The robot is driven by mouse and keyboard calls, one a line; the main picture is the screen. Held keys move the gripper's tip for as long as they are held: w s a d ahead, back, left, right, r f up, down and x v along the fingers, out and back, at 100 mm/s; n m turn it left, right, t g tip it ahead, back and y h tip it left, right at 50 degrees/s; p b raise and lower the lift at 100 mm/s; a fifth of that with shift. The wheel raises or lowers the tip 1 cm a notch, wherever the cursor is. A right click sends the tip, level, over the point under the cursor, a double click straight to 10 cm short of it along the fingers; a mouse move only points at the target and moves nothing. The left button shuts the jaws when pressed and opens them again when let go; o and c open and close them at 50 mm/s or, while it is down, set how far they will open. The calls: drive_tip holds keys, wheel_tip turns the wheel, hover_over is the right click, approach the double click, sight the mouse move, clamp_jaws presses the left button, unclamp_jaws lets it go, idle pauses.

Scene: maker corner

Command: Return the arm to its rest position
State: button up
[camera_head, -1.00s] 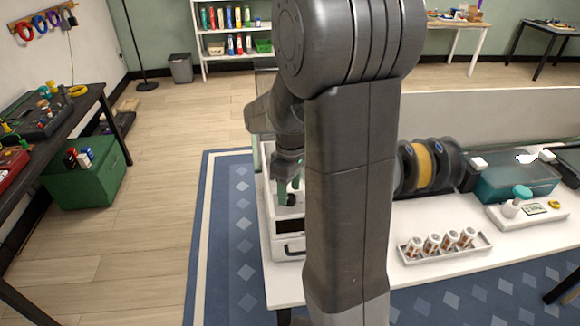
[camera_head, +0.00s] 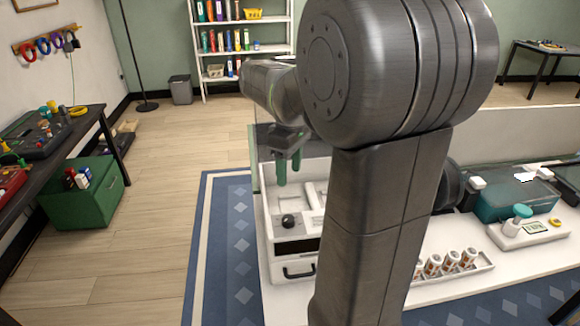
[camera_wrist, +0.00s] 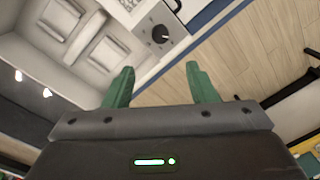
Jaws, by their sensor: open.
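My gripper (camera_head: 288,170) hangs above the white machine (camera_head: 291,248) on the bench in the head view, with its green fingers pointing down. In the wrist view my gripper (camera_wrist: 160,88) shows two green fingers spread well apart, with nothing between them. The white machine (camera_wrist: 120,12) lies beyond the fingertips in the wrist view, and its black knob (camera_wrist: 160,34) is near the top. The knob also shows in the head view (camera_head: 289,221), below and apart from the fingers. My arm hides part of the bench behind it.
A tray of several small printed cups (camera_head: 483,266) and a teal-lidded box (camera_head: 512,199) stand on the bench to the right. A dark worktable (camera_head: 95,124) and a green cabinet (camera_head: 88,205) are at the left. The wooden floor (camera_head: 160,170) between is clear.

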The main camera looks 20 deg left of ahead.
sight(288, 218)
drive_tip(key=shift+f, duration=0.15)
drive_tip(key=f, duration=1.3)
drive_tip(key=shift+s+f+p, duration=0.3)
drive_tip(key=shift+s+f, duration=0.05)
drive_tip(key=shift+s, duration=0.05)
drive_tip(key=shift+r, duration=0.15)
